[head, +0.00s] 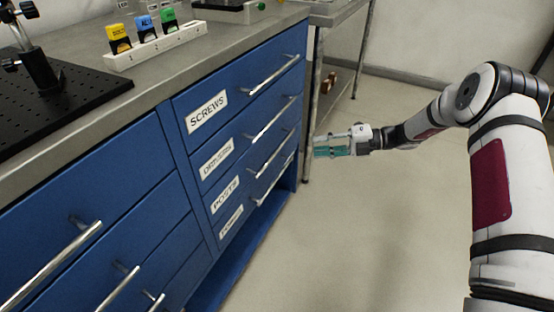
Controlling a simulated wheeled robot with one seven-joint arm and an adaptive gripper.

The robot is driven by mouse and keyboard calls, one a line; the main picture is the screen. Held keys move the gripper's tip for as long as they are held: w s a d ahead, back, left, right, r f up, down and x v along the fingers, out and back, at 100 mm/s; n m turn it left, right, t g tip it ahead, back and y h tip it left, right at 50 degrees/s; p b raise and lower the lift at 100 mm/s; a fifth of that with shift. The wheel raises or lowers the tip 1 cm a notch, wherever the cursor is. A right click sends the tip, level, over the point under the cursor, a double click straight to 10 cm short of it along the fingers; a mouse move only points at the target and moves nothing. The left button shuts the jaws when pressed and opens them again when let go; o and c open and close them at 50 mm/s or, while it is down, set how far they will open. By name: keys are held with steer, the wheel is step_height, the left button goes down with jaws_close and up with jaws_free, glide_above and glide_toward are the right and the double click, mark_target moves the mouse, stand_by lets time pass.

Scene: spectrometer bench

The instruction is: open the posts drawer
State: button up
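The posts drawer (229,204) is the third one down in the right-hand column of the blue cabinet, with a white label reading POSTS (225,194). It looks shut, flush with the drawers around it. Its silver bar handle (272,156) is at the drawer's right part. My gripper (318,147), with teal fingers, is in front of the cabinet, to the right of the handle in the picture and apart from it. Nothing shows between the fingers. Whether they are open or shut is too small to tell.
The screws drawer (236,101) and another labelled drawer (230,150) are above, and a fourth (236,222) below. More handled drawers (95,225) are at left. The bench top holds a rack of coloured blocks (158,47) and a black breadboard (70,95). The floor (380,220) is clear.

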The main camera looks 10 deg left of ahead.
mark_target(277, 150)
steer(key=shift+m, duration=0.3)
steer(key=b+x, duration=0.1)
steer(key=x, duration=0.3)
steer(key=b+x, duration=0.1)
steer(key=x, duration=0.4)
steer(key=b+x, duration=0.2)
steer(key=x, duration=0.3)
steer(key=shift+w+d+f, duration=0.1)
steer(key=shift+w+f, duration=0.15)
steer(key=shift+f, duration=0.1)
jaws_close()
